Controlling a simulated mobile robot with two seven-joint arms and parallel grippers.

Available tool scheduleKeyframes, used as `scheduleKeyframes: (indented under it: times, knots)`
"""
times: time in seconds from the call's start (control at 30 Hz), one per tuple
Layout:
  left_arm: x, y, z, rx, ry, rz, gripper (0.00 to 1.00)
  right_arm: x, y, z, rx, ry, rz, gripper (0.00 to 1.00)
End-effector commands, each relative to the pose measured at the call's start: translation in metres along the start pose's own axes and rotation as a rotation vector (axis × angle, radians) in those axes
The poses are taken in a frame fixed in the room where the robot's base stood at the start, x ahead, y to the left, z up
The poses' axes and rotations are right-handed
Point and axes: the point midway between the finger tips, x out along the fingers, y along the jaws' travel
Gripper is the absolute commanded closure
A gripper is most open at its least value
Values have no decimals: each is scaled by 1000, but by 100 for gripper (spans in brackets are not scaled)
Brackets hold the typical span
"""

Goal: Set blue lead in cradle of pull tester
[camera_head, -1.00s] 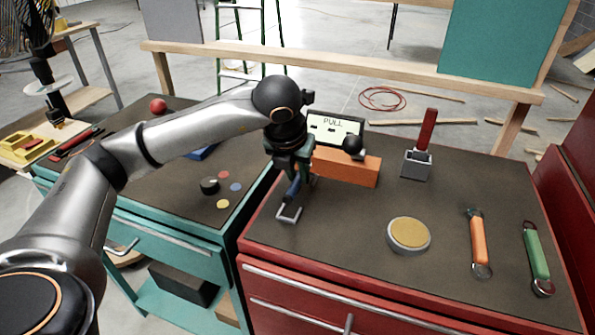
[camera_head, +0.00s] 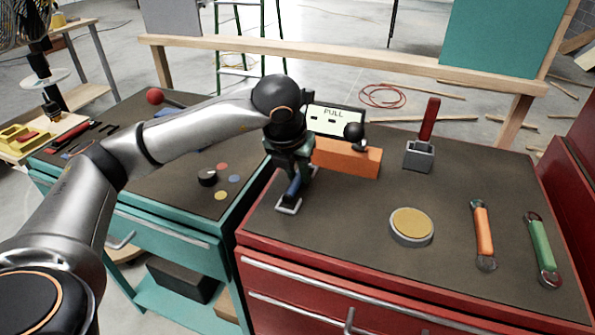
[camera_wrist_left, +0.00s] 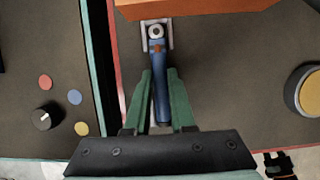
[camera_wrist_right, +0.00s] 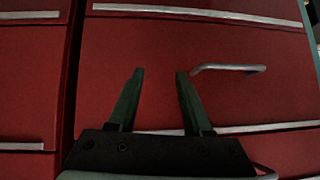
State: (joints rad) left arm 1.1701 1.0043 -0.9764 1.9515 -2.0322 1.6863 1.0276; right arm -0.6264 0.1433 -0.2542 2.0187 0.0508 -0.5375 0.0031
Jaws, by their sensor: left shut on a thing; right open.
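The pull tester (camera_head: 347,160) is an orange block with a screen reading PULL and a black knob. Its pale U-shaped cradle (camera_head: 289,208) sits in front at the left and also shows in the left wrist view (camera_wrist_left: 170,32). My left gripper (camera_wrist_left: 160,74) is shut on the blue lead (camera_wrist_left: 158,95), which also shows in the head view (camera_head: 293,188). The lead's ring end lies between the cradle's arms in the left wrist view. I cannot tell whether it touches the cradle. My right gripper (camera_wrist_right: 160,74) is open and empty before red drawers.
An orange lead (camera_head: 482,232), a green lead (camera_head: 540,250) and a round yellow-topped button (camera_head: 411,224) lie to the right on the red cabinet's top. A red-handled lever (camera_head: 428,120) stands behind. The teal cabinet (camera_head: 150,235) stands at the left across a gap.

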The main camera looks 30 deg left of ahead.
Motion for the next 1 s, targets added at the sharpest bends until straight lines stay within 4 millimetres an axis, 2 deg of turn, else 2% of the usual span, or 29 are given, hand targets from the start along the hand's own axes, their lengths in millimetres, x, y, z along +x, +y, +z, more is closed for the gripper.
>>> scheduleKeyframes:
  times: [0.17, 1.0]
  knots:
    - [1, 0, 0, 0, 0, -1, 100, 2, 0, 6, 1, -5, -1, 50]
    - [0, 0, 0, 0, 0, 0, 100, 4, 0, 10, 2, -10, 0, 50]
